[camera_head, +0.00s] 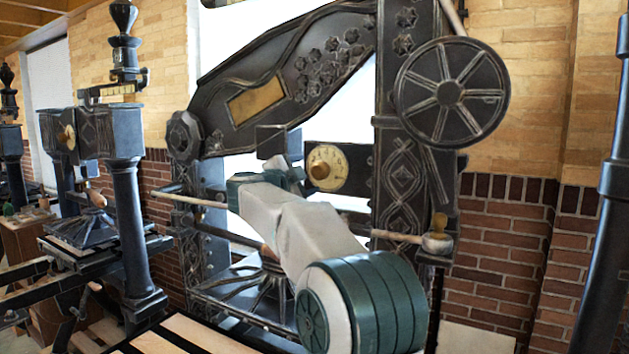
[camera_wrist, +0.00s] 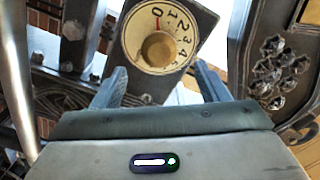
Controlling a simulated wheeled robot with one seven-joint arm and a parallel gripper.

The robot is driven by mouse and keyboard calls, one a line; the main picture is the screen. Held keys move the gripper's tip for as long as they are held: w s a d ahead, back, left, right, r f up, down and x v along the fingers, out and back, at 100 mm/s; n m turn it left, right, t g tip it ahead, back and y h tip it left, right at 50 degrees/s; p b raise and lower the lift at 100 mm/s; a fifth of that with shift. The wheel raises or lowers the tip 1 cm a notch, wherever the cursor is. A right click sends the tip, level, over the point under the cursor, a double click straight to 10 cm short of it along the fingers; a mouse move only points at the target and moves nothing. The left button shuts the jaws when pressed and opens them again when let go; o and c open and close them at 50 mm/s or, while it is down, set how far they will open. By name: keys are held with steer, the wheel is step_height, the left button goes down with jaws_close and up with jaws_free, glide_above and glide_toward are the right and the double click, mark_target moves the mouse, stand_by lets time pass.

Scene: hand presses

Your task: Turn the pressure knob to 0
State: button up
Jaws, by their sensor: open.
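The pressure knob (camera_wrist: 158,50) is a round brass knob in the middle of a cream dial plate (camera_wrist: 132,38) with numbers around it. In the wrist view a short red mark shows beside the 0. I cannot make out a pointer on the knob itself. In the head view the knob (camera_head: 319,171) sits on the press's dark crossbar. My gripper (camera_wrist: 160,68) is open and empty, its two fingers apart at the knob's left and right, seemingly short of it. In the head view my gripper (camera_head: 281,163) is left of the dial, its fingertips partly hidden.
The black press frame (camera_head: 401,180) rises around the dial, with a spoked wheel (camera_head: 451,92) at upper right. A wooden-handled lever (camera_head: 437,240) sticks out at right. Another press (camera_head: 124,210) stands at left. A brick wall is behind, and a dark pipe (camera_head: 600,215) is at far right.

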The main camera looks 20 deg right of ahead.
steer(key=b+v, duration=0.1)
steer(key=v, duration=0.6)
steer(key=shift+b, duration=0.3)
